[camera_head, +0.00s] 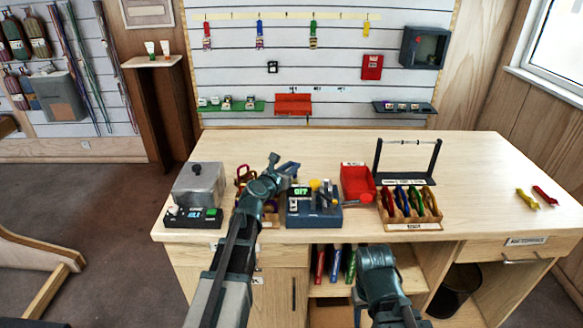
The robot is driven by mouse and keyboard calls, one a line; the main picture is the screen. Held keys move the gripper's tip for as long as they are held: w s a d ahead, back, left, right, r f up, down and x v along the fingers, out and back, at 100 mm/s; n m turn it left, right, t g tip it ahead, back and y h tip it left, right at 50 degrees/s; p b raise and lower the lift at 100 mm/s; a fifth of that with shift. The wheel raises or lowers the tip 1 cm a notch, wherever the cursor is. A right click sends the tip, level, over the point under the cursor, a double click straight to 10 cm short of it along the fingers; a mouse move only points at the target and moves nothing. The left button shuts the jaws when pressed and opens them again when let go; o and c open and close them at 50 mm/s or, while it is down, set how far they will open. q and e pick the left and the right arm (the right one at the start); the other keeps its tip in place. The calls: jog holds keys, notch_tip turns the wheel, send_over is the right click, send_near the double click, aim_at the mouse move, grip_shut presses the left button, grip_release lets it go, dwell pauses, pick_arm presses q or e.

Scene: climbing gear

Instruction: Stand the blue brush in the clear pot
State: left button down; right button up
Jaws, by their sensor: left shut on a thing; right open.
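My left gripper (288,172) is over the table, behind and left of the dark blue device with a display. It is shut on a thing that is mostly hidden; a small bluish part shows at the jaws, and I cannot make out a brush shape. My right gripper (377,256) is open and low, in front of the table's front edge. I cannot pick out the clear pot for certain. A yellow brush-like piece (527,199) and a red one (545,195) lie at the right end of the table.
The blue device (312,208), a red bin (357,184), a rack of coloured gear (409,205), a dark bar stand (407,160) and a grey box (198,184) crowd the table's left and middle.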

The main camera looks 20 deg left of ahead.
pick_arm(q)
jog(key=c, duration=0.7)
grip_release()
